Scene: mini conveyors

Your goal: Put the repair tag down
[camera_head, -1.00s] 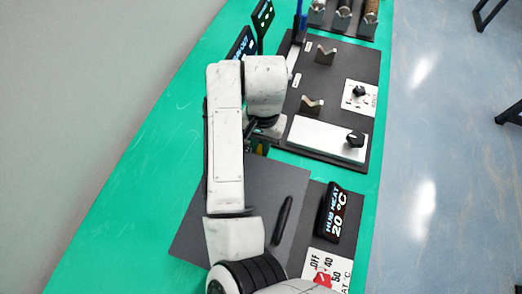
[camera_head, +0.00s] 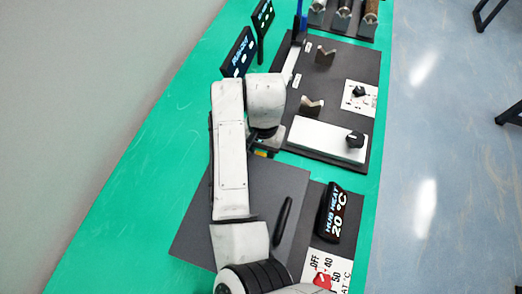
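My gripper (camera_head: 266,146) is mostly hidden under my white arm. It hangs near the top edge of the dark grey plate (camera_head: 195,235), by the lower left corner of the dark fixture board (camera_head: 345,60). I cannot see its fingers clearly enough to tell open from shut. A small yellow-orange patch shows just below it, too small to identify. I cannot make out the repair tag with certainty.
The board bears two V-shaped rests, a white bar with a black knob (camera_head: 355,139) and a smaller knob. A hub heat display (camera_head: 331,212) and red dial (camera_head: 322,280) stand lower right. Two displays stand at upper left. The green bench (camera_head: 135,190) is clear on the left.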

